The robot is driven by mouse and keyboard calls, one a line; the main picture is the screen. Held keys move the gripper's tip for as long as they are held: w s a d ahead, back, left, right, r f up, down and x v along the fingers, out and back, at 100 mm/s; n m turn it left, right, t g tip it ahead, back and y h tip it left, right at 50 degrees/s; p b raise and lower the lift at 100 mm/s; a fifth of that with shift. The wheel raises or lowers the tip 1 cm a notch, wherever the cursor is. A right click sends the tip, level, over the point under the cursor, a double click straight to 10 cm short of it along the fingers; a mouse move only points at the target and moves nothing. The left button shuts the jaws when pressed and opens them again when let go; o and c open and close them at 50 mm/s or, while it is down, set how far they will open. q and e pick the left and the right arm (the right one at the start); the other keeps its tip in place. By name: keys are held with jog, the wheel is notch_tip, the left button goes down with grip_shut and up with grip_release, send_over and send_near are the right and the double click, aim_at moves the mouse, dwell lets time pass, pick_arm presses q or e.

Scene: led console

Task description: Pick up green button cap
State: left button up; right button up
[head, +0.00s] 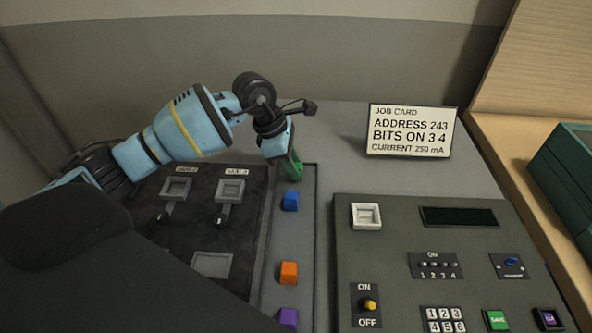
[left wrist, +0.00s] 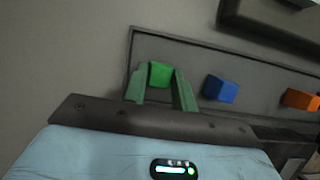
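The green button cap (left wrist: 160,74) sits at the end of the narrow grey tray, between the fingertips of my left gripper (left wrist: 160,90) in the left wrist view. The fingers are apart, one on each side of the cap; whether they touch it I cannot tell. In the head view my left gripper (head: 290,166) points down at the tray's far end, and its green fingers mostly hide the cap. My right gripper is not in view.
A blue cap (head: 290,201), an orange cap (head: 288,272) and a purple cap (head: 288,318) stand along the grey tray (head: 310,235). A slider panel (head: 213,265) lies left, the console (head: 400,290) right. A job card (head: 410,131) stands behind.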

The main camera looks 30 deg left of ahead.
aim_at(300, 168)
pick_arm(q)
jog(key=shift+c, duration=0.8)
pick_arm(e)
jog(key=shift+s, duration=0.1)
pick_arm(q)
jog(key=shift+r, duration=0.45)
jog(key=r, duration=0.2)
jog(key=shift+s+d+r, duration=0.2)
jog(key=shift+s+r, duration=0.1)
jog(key=shift+s, duration=0.1)
jog(key=s+d, duration=0.2)
jog(key=s, duration=0.2)
jog(key=s+d+r+b, duration=0.1)
jog(key=s+d, duration=0.1)
jog(key=s, duration=0.3)
jog(key=s+d, duration=0.2)
jog(key=s, duration=0.3)
jog(key=shift+r, duration=0.25)
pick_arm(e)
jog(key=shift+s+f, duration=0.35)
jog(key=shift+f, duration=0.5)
pick_arm(q)
jog(key=shift+w, duration=0.1)
